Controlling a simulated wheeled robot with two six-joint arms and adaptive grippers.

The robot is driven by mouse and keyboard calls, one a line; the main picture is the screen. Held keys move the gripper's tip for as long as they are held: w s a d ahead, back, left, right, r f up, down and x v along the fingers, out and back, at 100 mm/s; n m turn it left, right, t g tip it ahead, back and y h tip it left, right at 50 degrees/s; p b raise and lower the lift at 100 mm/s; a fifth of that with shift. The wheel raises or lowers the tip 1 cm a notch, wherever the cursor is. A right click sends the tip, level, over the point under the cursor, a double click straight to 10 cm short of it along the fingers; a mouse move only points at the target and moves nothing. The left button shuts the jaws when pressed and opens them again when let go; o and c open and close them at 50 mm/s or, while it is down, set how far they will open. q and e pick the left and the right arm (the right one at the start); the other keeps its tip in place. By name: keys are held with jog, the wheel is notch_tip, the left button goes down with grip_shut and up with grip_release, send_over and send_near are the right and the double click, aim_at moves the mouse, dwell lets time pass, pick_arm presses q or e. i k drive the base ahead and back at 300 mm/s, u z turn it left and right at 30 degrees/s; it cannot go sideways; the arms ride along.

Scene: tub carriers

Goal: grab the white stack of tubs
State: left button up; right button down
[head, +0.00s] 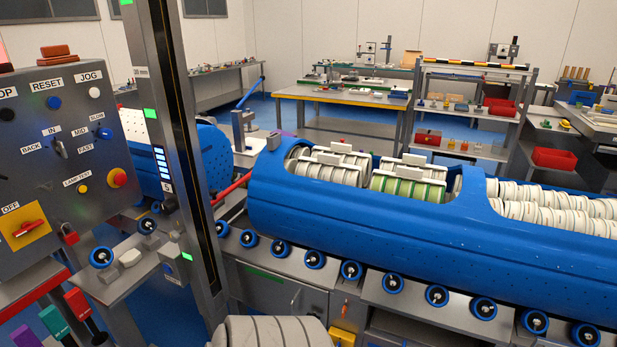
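A long blue tub carrier (350,215) lies across the middle and right on a row of rollers. Its left opening holds a white stack of tubs (322,173) with pale bars over it. Beside it on the right lies a stack with green bands (400,187). More white tubs (540,215) lie in rows in the right opening. The carrier's walls hide the tubs' lower sides. Neither of my grippers shows in the head view.
A pale ribbed round object (270,332) is cut off at the bottom edge; I cannot tell what it is. A dark upright post (172,120) and a grey control panel (62,150) stand at left. Blue-rimmed rollers (351,271) line the carrier's front. A shelf rack (465,120) stands behind.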

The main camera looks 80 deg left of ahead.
aim_at(326, 167)
jog(key=u, duration=0.8)
jog(key=i, duration=0.75)
jog(key=u, duration=0.85)
